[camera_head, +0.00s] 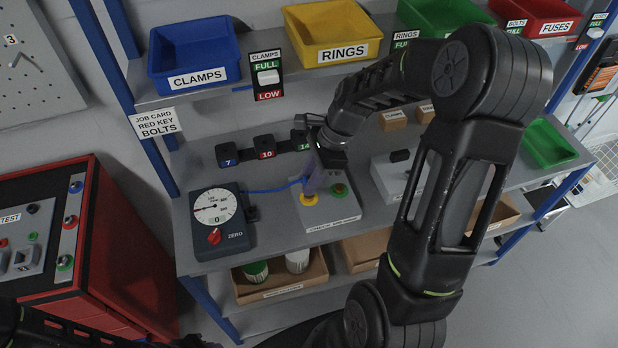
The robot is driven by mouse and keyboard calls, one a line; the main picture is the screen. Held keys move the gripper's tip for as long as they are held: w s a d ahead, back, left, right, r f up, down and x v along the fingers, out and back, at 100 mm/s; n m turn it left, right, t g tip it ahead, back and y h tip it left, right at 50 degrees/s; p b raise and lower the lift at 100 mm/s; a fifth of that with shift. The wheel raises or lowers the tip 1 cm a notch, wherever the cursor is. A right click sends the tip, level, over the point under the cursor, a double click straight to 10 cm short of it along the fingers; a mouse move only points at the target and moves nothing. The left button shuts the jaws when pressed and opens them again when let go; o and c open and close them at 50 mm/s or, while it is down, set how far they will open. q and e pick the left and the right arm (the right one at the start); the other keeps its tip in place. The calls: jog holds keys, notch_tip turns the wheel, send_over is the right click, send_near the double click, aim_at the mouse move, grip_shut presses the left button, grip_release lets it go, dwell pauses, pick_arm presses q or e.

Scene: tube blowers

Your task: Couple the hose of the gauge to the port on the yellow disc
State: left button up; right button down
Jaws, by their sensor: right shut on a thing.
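The gauge (213,212) is a dark box with a round white dial and a red ZERO knob, at the left of the bench. Its thin blue hose (268,191) runs right to my right gripper (318,168). That gripper points down and is shut on the hose's end, just above a light grey block. The yellow disc (309,200) is on the block, just below the gripper. Its port is too small to make out, and I cannot tell whether the hose touches it. Dark parts of my left arm show at the bottom left; its gripper is not clearly seen.
A green disc (340,190) is on the same grey block (325,214). Another grey block (389,178) stands to the right, partly behind my right arm. Numbered dark blocks (265,147) line the back. Bins of clamps (193,78) and rings (333,53) stand on the shelf above.

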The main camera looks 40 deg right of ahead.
jog(key=shift+f+b, duration=0.4)
jog(key=shift+f, duration=0.3)
dwell(0.7)
jog(key=c, duration=1.1)
grip_release()
jog(key=shift+c, duration=0.2)
jog(key=v, duration=0.8)
jog(key=shift+b, duration=0.3)
jog(key=shift+f, duration=0.1)
